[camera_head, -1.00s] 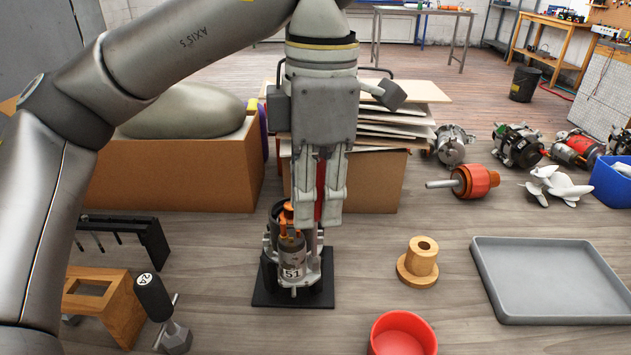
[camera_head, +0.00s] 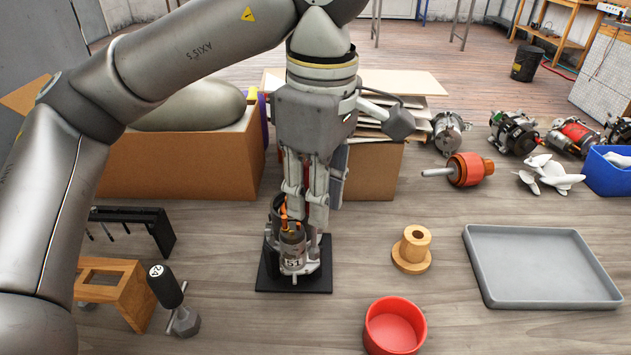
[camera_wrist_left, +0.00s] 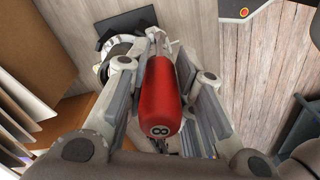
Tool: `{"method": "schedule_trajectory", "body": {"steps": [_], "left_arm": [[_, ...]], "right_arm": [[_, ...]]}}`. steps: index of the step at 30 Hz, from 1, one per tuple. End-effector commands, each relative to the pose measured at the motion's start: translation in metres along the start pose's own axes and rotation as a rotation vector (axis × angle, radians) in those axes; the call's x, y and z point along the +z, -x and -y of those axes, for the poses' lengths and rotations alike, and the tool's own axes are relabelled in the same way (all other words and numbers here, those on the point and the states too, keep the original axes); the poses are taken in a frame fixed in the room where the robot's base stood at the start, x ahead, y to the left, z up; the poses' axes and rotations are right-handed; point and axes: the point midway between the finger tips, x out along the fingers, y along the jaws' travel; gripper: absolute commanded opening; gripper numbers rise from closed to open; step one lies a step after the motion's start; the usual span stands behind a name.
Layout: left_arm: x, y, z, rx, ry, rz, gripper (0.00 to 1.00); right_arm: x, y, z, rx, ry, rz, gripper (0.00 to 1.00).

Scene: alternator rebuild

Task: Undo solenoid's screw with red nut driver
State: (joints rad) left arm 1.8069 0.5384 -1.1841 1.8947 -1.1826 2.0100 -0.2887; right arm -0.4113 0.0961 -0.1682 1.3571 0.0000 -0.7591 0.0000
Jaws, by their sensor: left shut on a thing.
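My left gripper (camera_head: 305,205) points straight down over the starter unit. It is shut on the red nut driver (camera_wrist_left: 163,100), whose handle end is marked 8 in the left wrist view. In the head view the fingers hide most of the driver. The solenoid (camera_head: 292,254), a grey cylinder labelled 51, stands upright on the black base plate (camera_head: 318,284), with orange parts at its top. The gripper is close above and behind it. The screw and the driver's tip are hidden, so I cannot tell whether they touch. My right gripper is not in view.
A wooden spool (camera_head: 412,250), a red bowl (camera_head: 394,326) and a grey tray (camera_head: 545,302) lie to the right. A wooden stand (camera_head: 115,285) and a black-handled tool (camera_head: 166,288) are at left. Cardboard boxes (camera_head: 185,170) stand behind. Open table lies between plate and spool.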

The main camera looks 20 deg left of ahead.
Motion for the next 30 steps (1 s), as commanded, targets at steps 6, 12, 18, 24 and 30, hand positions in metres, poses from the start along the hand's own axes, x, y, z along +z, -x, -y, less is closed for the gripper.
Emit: {"method": "schedule_trajectory", "body": {"steps": [6, 12, 18, 24, 30], "left_arm": [[0.000, 0.001, 0.001, 0.006, -0.146, -0.002, 0.00], [0.000, 0.000, 0.000, 0.006, -0.155, -0.002, 0.00], [0.000, -0.001, -0.001, 0.006, -0.153, -0.002, 0.00], [-0.003, -0.005, -0.008, 0.006, -0.151, -0.002, 0.00], [-0.005, -0.008, -0.012, 0.006, -0.153, -0.003, 0.00]], "right_arm": [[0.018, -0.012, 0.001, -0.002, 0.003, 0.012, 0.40], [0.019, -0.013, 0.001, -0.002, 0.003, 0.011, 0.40], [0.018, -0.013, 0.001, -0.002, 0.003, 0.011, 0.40], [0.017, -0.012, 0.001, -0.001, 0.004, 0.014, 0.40], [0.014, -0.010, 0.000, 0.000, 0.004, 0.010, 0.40]]}}
